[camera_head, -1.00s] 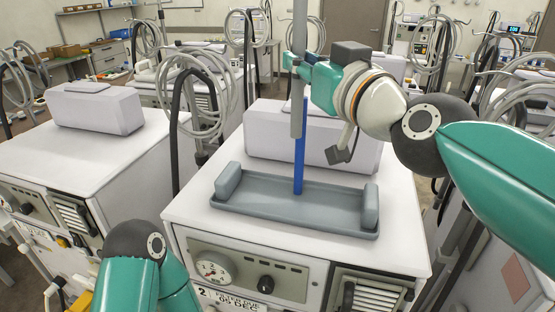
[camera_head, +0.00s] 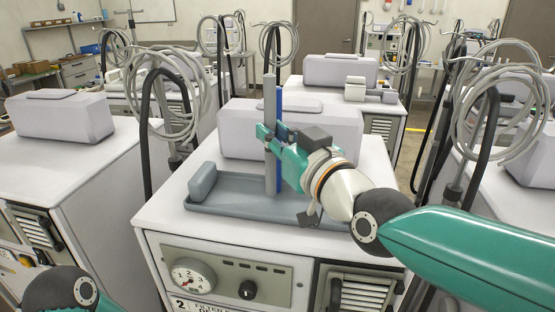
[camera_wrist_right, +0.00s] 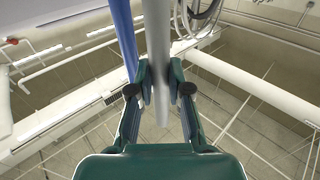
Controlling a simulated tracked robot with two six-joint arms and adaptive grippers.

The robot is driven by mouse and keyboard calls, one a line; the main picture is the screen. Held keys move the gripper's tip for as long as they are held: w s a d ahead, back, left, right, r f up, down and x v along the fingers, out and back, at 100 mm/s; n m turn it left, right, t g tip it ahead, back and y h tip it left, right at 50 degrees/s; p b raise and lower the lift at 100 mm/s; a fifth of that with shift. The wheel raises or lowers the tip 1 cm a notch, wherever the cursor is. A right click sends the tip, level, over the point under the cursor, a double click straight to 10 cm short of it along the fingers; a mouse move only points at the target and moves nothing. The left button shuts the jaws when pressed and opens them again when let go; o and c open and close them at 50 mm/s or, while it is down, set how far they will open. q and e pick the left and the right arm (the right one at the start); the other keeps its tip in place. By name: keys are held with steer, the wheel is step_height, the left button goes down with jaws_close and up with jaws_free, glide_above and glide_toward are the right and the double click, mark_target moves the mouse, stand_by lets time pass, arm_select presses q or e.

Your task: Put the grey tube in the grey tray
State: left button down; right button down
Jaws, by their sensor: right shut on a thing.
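The grey tube (camera_head: 270,103) is upright in my right gripper (camera_head: 271,142), whose fingers are shut around its middle. Its lower end is over the floor of the grey tray (camera_head: 235,211); I cannot tell whether it touches. My left gripper is out of view.
The tray lies on a white machine top and has a raised grey end block (camera_head: 203,179) at left. A pale rounded housing (camera_head: 235,131) stands behind the tray. Another white machine with a similar housing (camera_head: 66,118) is at left. My right forearm covers the tray's right end.

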step_height(320, 180, down, 3)
steer(key=shift+w+f+b, duration=0.1)
steer(key=shift+f+b, duration=0.05)
steer(key=shift+b, duration=0.6)
steer(key=shift+f, duration=0.15)
steer(key=c, duration=1.1)
jaws_free()
steer(key=shift+r, duration=0.2)
steer(key=b+v, duration=0.3)
steer(key=v, duration=0.9)
